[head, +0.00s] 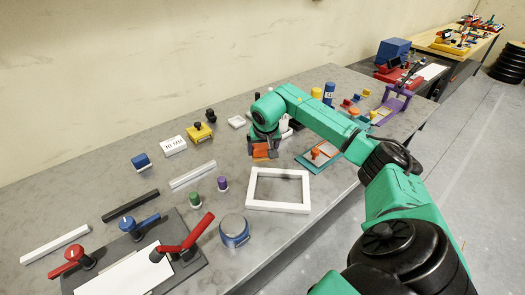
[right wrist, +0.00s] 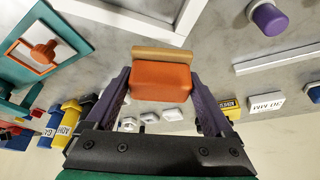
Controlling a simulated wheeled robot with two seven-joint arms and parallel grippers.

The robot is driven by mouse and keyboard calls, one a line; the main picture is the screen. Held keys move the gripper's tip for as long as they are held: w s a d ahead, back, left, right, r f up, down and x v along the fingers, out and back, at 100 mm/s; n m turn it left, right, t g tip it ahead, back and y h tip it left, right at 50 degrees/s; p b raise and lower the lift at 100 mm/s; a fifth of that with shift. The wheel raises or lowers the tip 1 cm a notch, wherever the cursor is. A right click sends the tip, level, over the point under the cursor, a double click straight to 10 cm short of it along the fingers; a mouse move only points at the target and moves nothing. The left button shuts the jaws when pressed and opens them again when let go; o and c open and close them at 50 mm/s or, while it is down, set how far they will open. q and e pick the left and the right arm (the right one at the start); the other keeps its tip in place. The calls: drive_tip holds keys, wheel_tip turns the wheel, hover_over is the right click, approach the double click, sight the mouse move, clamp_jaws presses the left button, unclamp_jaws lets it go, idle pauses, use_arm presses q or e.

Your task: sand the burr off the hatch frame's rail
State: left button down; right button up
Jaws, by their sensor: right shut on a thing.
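The hatch frame (head: 278,206) is a white rectangular frame lying flat on the grey bench, near its front edge. Part of the frame also shows at the top of the right wrist view (right wrist: 125,14). I cannot make out the burr on its rails. My right gripper (head: 262,150) is shut on an orange sanding block, which shows between the purple fingers in the right wrist view (right wrist: 160,82). The block has a tan strip along one side. In the head view, gripper and block are behind the frame, apart from it. My left gripper is not in view.
A teal tray (head: 318,157) lies right, beneath my arm.

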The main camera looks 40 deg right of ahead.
wheel_tip(320, 180, up, 3)
drive_tip(key=shift+r+p, duration=0.1)
drive_tip(key=shift+p, duration=1.15)
drive_tip(key=shift+f, duration=0.2)
